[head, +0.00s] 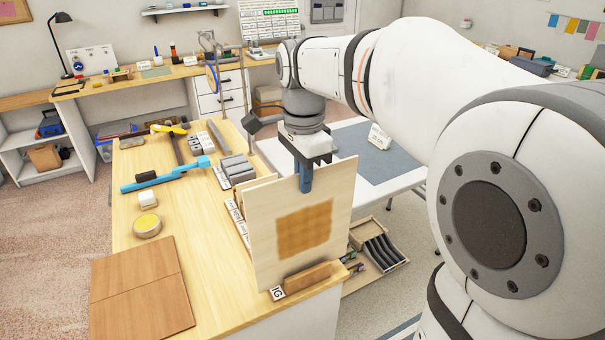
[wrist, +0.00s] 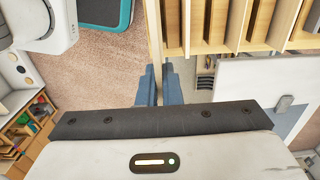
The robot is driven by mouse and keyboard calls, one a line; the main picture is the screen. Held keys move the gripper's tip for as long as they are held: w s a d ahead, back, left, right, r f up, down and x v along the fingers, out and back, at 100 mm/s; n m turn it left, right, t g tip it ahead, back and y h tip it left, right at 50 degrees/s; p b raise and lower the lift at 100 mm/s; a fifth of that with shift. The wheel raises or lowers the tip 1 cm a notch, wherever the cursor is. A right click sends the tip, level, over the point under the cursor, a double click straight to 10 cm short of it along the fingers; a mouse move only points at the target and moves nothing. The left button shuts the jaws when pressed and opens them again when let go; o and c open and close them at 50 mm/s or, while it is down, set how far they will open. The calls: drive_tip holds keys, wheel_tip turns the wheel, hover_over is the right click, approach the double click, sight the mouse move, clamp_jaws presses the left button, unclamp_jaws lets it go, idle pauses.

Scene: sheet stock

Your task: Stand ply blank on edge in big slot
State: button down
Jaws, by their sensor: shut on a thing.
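The ply blank (head: 267,225) is a pale thin sheet with a darker square patch on its face. It stands upright in the head view, above the near end of the bench. My gripper (head: 305,180) is shut on its top edge. In the wrist view the blank (wrist: 155,30) shows as a thin edge between my blue fingers (wrist: 159,85). A wooden rack (wrist: 235,25) with several upright dividers lies to its right there.
A tray of dark pieces (head: 380,250) is low at right.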

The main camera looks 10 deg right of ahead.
drive_tip(key=shift+f+b, duration=0.5)
drive_tip(key=shift+f, duration=0.3)
drive_tip(key=c, duration=1.5)
unclamp_jaws()
wheel_tip(320, 180, up, 8)
drive_tip(key=p, duration=0.7)
drive_tip(key=s+d+f+n+t, duration=0.1)
drive_tip(key=s+f+n, duration=0.2)
drive_tip(key=s+n, duration=0.1)
drive_tip(key=s+d+f+n+t, duration=0.1)
drive_tip(key=s+f+n, duration=0.2)
drive_tip(key=s+n, duration=0.2)
drive_tip(key=s+d+f+n+t, duration=0.1)
drive_tip(key=s+d+f+n, duration=0.1)
drive_tip(key=s+f+n, duration=0.2)
drive_tip(key=shift+s+f+n, duration=0.1)
drive_tip(key=shift+s+n, duration=0.55)
drive_tip(key=shift+n, duration=0.15)
